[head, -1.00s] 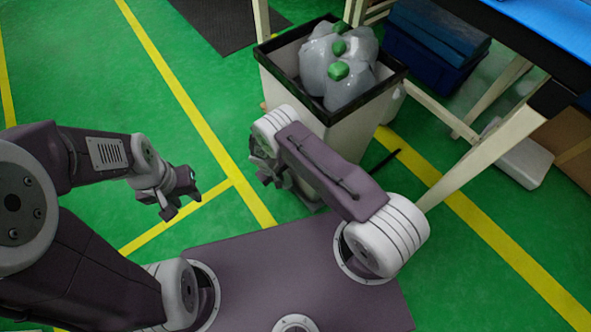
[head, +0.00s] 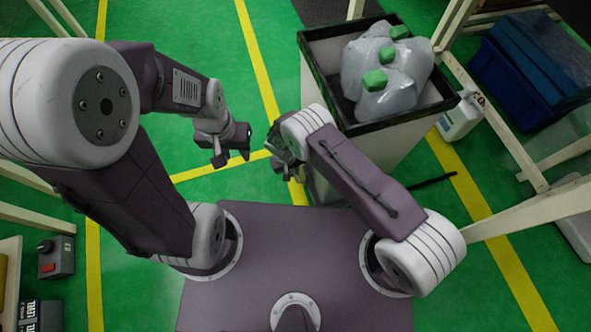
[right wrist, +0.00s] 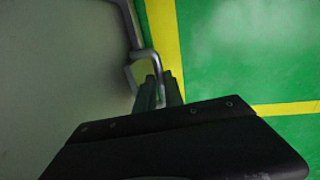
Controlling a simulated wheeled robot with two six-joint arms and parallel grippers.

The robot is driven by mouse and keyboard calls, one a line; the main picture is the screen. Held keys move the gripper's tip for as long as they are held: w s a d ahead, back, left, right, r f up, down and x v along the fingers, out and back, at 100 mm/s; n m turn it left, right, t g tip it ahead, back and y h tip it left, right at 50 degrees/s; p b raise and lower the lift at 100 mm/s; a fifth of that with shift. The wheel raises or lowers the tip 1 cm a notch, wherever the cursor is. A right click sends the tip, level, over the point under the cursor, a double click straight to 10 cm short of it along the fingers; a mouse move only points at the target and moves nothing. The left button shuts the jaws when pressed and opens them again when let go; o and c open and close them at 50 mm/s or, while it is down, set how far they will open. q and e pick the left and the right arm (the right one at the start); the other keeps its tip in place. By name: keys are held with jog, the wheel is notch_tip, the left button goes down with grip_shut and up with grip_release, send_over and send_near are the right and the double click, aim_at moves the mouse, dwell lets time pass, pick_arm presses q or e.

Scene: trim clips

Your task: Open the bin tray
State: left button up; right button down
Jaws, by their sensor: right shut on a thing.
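The bin (head: 378,178) is a pale box with a dark rim, standing right of centre in the head view. Its pale side (right wrist: 60,70) fills the left of the right wrist view. A grey metal handle (right wrist: 130,72) runs along that side. My right gripper (right wrist: 157,88) is shut on the handle; in the head view the right gripper (head: 292,168) is low beside the bin, partly hidden by my arm. The tray itself cannot be told apart from the bin side. My left gripper (head: 233,161) is open and empty, left of the right one, over the floor.
Clear bags (head: 385,70) with green pieces fill the bin's top. A white jug (head: 460,118) and blue crates (head: 525,60) stand to the right among pale table legs (head: 500,125). A control box (head: 56,258) is at lower left.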

jog(key=c, duration=1.5)
grip_release()
jog(key=shift+o, duration=0.2)
notch_tip(320, 180, up, 9)
jog(key=a+p, duration=0.1)
jog(key=p, duration=0.4)
jog(key=shift+s+a+p, duration=0.25)
jog(key=shift+s+p, duration=0.05)
jog(key=shift+p, duration=0.05)
